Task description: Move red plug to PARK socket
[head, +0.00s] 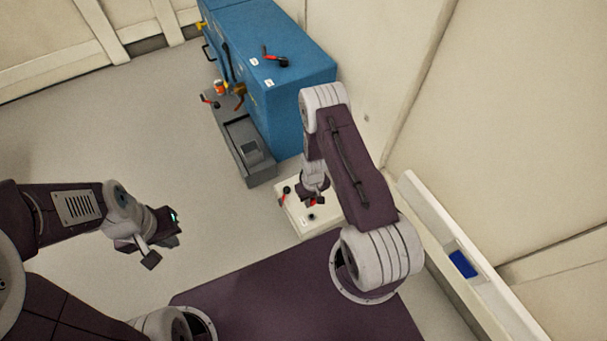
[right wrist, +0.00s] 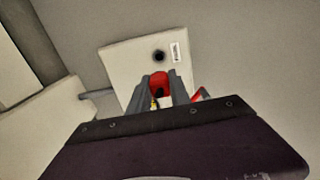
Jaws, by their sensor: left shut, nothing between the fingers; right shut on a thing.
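My right gripper (head: 314,196) is over the white box (head: 297,221). It is shut on the red plug (head: 316,203). In the right wrist view the red plug (right wrist: 158,83) shows between the two grey fingers, with a dark round socket (right wrist: 159,56) beyond it in the box face. A small label (right wrist: 175,51) lies beside that socket; its text is too small to read. In the head view a dark socket (head: 311,216) shows just below the plug, which looks apart from it. My left gripper (head: 162,238) is shut and empty over the floor, far left of the box.
A red and black piece (head: 285,194) sits on the box's left part. A blue cabinet (head: 300,100) stands behind, with a red-black handle (head: 276,59) on top. A grey bench (head: 262,172) runs along its left side. A white ledge (head: 430,205) lies right. The floor at left is clear.

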